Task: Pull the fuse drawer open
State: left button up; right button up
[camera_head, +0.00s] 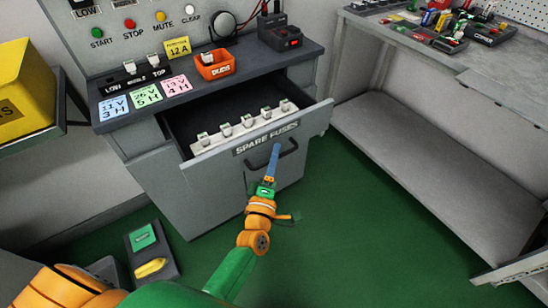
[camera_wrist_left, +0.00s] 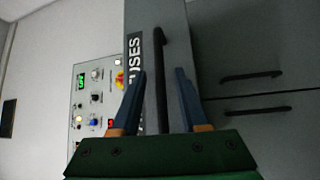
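The grey fuse drawer (camera_head: 222,158), labelled "SPARE FUSES", stands pulled out of its cabinet, with its inside showing. Several spare fuses (camera_head: 247,121) sit in a pale strip inside it. Its dark bar handle (camera_head: 291,151) is on the front; in the left wrist view the handle (camera_wrist_left: 160,80) runs upright between my fingertips. My left gripper (camera_head: 275,155) is at the handle with its blue fingers apart; in the left wrist view the gripper (camera_wrist_left: 160,74) shows a gap on each side of the handle. My right gripper is not in view.
Above the drawer, the counter (camera_head: 240,62) holds an orange "DUDS" bin (camera_head: 214,66) and coloured cards. A grey bench (camera_head: 440,60) with a low shelf (camera_head: 420,150) stands at right. A dark tray (camera_head: 150,252) lies on the floor at left. Green floor is clear right of my arm.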

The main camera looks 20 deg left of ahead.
pick_arm(q)
jog(key=shift+s, duration=0.1)
jog(key=s+f, duration=0.1)
jog(key=s, duration=0.6)
jog(key=shift+d, duration=0.4)
